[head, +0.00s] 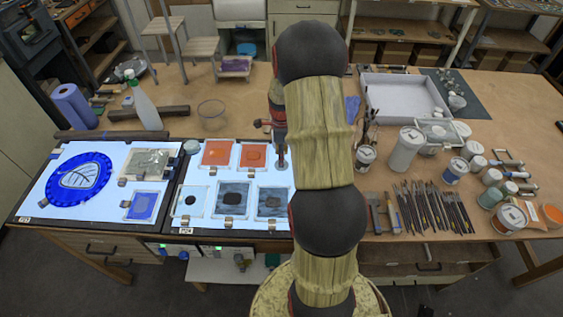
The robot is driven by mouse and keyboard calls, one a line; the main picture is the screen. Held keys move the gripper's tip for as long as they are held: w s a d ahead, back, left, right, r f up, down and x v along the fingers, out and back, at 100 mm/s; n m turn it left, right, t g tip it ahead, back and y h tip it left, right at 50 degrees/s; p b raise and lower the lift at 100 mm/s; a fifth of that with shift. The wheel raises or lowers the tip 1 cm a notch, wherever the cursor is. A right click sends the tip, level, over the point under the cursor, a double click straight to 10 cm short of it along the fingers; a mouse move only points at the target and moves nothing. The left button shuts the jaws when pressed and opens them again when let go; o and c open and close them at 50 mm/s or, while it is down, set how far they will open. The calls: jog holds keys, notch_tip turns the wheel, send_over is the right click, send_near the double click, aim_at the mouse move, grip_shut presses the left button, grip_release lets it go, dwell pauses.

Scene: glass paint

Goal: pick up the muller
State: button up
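I cannot pick out the muller with certainty; it may be hidden behind my arm, which fills the middle of the head view. The lower end of my arm, with my gripper (281,160), shows only partly to the left of the thick arm links. It points down near the right edge of the lit panel (180,228). Its fingers are too small and too covered to tell whether they are open or shut, or whether they hold anything.
Glass tiles, including an orange one (216,153), lie on the lit panels. A blue round plate (79,184), a white bottle (145,105) and a clear bowl (212,113) are on the left. Brushes (433,207), jars and a grey tray (403,92) crowd the right.

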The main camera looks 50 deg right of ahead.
jog(key=shift+c, duration=0.7)
jog(key=c, duration=0.8)
grip_shut()
